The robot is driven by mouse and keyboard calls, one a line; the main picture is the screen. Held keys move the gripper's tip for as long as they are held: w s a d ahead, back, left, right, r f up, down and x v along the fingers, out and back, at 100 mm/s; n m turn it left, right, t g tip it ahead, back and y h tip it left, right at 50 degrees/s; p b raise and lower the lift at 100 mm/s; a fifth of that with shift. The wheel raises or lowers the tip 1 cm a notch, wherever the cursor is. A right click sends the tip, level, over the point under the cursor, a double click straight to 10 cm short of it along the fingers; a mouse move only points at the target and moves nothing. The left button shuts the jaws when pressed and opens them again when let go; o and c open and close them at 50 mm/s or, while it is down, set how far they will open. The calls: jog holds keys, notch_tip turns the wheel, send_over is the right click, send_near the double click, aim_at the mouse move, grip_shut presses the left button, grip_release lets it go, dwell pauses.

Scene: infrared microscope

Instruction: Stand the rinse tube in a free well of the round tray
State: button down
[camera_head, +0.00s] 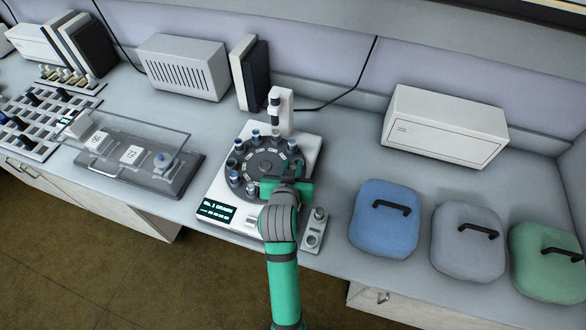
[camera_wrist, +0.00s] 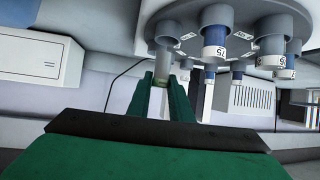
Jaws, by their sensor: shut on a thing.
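The round tray (camera_head: 241,156) is a dark carousel on a white instrument, with several blue-capped tubes standing around its rim. My gripper (camera_head: 287,186) is at the tray's front right edge. In the wrist view, which appears upside down, my gripper (camera_wrist: 160,90) is shut on the rinse tube (camera_wrist: 161,67), a pale, translucent tube with a whitish end between the green fingers. The tube lines up with a grey well (camera_wrist: 172,27) of the tray (camera_wrist: 150,10). I cannot tell how deep it sits in it. In the head view my arm hides the tube.
A small holder (camera_head: 312,239) with a vial stands just right of the instrument. The instrument's white column (camera_head: 285,108) rises behind the tray. Neighbouring tubes (camera_wrist: 215,42) stand close to my fingers.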

jog(key=f, duration=0.3)
jog(key=shift+s+d+f, duration=0.15)
jog(key=shift+d, duration=0.05)
jog(key=shift+a+f, duration=0.15)
jog(key=shift+a, duration=0.3)
jog(key=c, duration=1.6)
grip_release()
jog(key=shift+d, duration=0.2)
jog(key=shift+r, duration=0.25)
